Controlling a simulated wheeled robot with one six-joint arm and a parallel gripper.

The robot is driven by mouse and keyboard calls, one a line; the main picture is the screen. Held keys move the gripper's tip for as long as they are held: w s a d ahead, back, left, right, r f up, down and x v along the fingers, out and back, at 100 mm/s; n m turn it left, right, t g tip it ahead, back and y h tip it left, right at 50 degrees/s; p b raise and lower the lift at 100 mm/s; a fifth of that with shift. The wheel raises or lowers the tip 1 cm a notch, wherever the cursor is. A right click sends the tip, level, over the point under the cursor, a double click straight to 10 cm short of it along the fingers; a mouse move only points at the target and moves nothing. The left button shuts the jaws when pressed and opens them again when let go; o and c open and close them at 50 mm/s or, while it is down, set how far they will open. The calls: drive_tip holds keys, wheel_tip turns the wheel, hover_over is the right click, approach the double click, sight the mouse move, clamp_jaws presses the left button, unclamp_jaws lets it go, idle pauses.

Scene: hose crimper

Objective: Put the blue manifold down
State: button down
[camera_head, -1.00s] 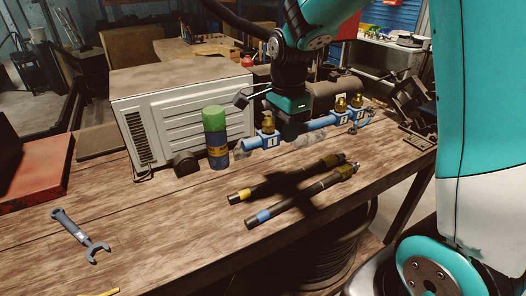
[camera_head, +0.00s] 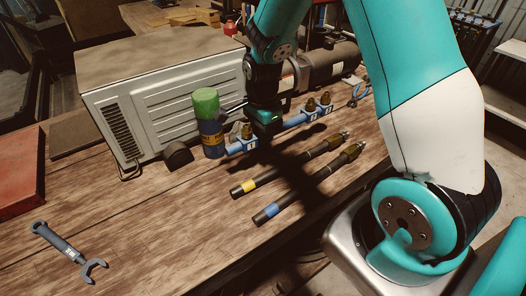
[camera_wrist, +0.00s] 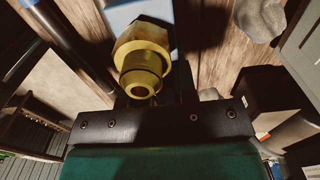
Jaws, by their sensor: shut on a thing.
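The blue manifold (camera_head: 292,123) is a long blue pipe with numbered blocks and brass fittings. It lies across the back of the wooden bench, just right of the green-topped can. My gripper (camera_head: 266,130) is over its middle, pointing down and shut on it. The fingers and the gripped part are mostly hidden in the head view. In the wrist view a brass fitting (camera_wrist: 142,62) stands close in front of my gripper, with part of the blue manifold (camera_wrist: 122,14) behind it. The manifold is at or very near bench height; I cannot tell whether it touches.
The green-and-blue can (camera_head: 208,125) stands close to the manifold's left end. Two dark hoses, one with a yellow band (camera_head: 262,182) and one with a blue band (camera_head: 290,197), lie in front. A white machine (camera_head: 165,100) stands behind. A wrench (camera_head: 68,250) lies front left.

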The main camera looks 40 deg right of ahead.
sight(263, 162)
wheel_tip(263, 162, down, 8)
drive_tip(key=shift+f+p, duration=0.2)
drive_tip(key=shift+p, duration=0.45)
drive_tip(key=c, duration=0.9)
unclamp_jaws()
